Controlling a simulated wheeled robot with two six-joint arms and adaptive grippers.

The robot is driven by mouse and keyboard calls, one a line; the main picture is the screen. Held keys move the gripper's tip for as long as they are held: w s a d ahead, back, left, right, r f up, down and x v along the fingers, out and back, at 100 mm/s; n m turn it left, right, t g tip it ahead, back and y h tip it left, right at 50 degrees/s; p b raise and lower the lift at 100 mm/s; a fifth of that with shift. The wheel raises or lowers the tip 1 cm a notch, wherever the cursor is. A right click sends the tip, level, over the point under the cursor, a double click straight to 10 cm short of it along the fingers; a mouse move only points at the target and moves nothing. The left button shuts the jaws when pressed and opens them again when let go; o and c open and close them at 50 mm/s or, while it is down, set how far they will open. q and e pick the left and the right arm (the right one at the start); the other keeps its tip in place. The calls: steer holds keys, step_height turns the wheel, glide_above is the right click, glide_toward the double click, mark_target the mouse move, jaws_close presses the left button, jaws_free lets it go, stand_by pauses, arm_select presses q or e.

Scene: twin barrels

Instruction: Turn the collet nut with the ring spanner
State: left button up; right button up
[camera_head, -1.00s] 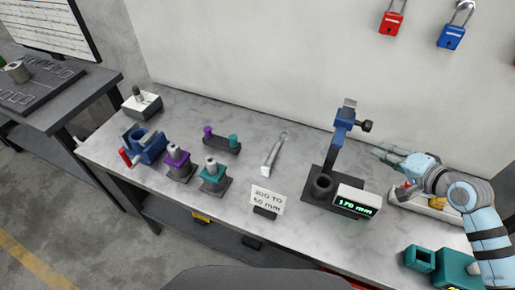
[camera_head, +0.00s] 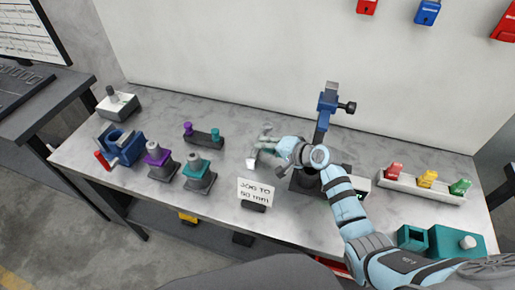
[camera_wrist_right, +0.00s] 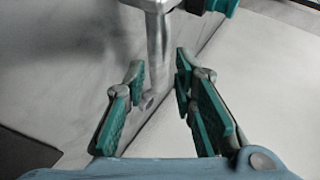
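The grey metal ring spanner (camera_head: 251,164) lies on the bench, partly hidden in the head view by my right gripper (camera_head: 264,145). In the right wrist view the spanner's shaft (camera_wrist_right: 157,45) runs between the open teal-padded fingers (camera_wrist_right: 160,70), its small holed end near them. Clear room shows beside the shaft, so the fingers are not closed on it. A purple tool holder (camera_head: 158,162) and a teal one (camera_head: 198,172) stand upright left of it, each with a grey top piece. Which part is the collet nut I cannot tell. My left gripper is out of view.
A blue fixture (camera_head: 122,146) with a red handle stands at the left. A small rack (camera_head: 205,137) is behind the holders. A sign (camera_head: 256,191) is in front of the spanner, a blue-topped gauge stand (camera_head: 327,103) to its right. A tray (camera_head: 405,188) is at right.

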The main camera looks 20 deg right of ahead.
mark_target(254, 151)
steer(key=b+x, duration=0.1)
steer(key=x, duration=0.2)
steer(key=shift+w+a+f, duration=0.1)
steer(key=shift+w+f, duration=0.15)
steer(key=shift+w, duration=0.05)
steer(key=shift+r, duration=0.1)
jaws_close()
steer(key=shift+r, duration=0.6)
steer(key=s+a+p, duration=0.1)
steer(key=s+a, duration=0.1)
steer(key=s, duration=0.1)
steer(key=shift+s+p, duration=0.1)
steer(key=shift+p, duration=0.25)
step_height(254, 151, up, 14)
steer(key=p, duration=0.3)
